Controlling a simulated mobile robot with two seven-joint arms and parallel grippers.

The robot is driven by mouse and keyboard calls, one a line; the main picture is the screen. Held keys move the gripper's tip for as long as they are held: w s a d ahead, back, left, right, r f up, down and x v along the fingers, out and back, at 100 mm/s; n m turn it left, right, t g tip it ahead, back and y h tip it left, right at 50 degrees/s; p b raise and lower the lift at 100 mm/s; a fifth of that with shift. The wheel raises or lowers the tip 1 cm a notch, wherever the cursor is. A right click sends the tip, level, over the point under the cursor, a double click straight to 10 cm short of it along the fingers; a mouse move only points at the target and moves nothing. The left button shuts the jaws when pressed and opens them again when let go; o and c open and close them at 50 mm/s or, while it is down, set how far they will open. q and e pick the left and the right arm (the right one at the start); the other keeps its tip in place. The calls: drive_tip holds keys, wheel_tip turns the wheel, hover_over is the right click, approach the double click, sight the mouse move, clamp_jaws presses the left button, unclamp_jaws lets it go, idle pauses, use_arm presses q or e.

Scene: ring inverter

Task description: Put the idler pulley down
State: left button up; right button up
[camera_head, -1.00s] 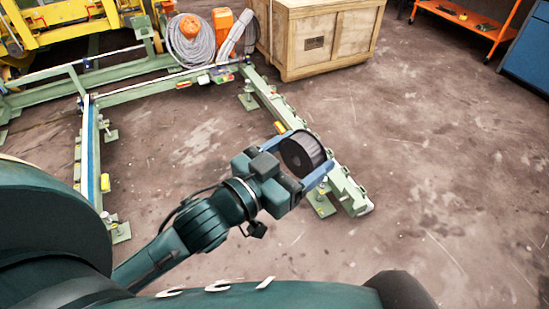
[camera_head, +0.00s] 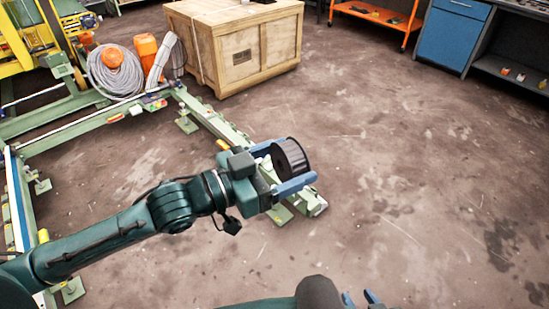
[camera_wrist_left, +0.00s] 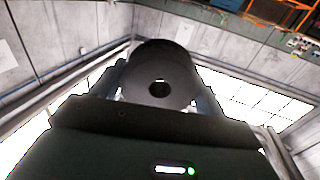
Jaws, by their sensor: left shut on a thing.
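The idler pulley (camera_head: 291,158) is a black ribbed cylinder. My left gripper (camera_head: 289,166) is shut on it, with one blue finger on each side, and holds it in front of the end of a green rail frame (camera_head: 225,130) in the head view. In the left wrist view the pulley (camera_wrist_left: 160,80) shows its flat end with a dark centre hole, between the fingers.
A wooden crate (camera_head: 235,50) stands at the back. Coiled grey hose (camera_head: 115,72) and orange items (camera_head: 147,50) lie at the frame's back left. An orange cart (camera_head: 375,16) and a blue cabinet (camera_head: 452,40) stand at the back right. The concrete floor on the right is clear.

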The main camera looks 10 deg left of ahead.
use_arm(q)
drive_tip(key=shift+w+d+f+m+g+h, duration=0.7)
drive_tip(key=shift+w+d+f+m+g, duration=0.15)
drive_tip(key=shift+g, duration=0.35)
drive_tip(key=shift+s+m+g, duration=0.1)
drive_tip(key=shift+m+g, duration=0.15)
drive_tip(key=shift+g, duration=0.05)
drive_tip(key=shift+s+a+m+g+h, duration=0.1)
drive_tip(key=shift+a+m+g+h, duration=0.3)
drive_tip(key=shift+a+m+g, duration=0.4)
drive_tip(key=shift+s+a+m+g+h, duration=0.1)
drive_tip(key=shift+a+m+g+h, duration=0.3)
drive_tip(key=shift+g, duration=0.7)
drive_tip(key=shift+s+a+m+g, duration=0.2)
drive_tip(key=shift+m+g, duration=0.25)
drive_tip(key=shift+g, duration=0.2)
drive_tip(key=shift+s+a+m+g, duration=0.1)
drive_tip(key=shift+a+m+g, duration=0.05)
drive_tip(key=shift+m+g, duration=0.4)
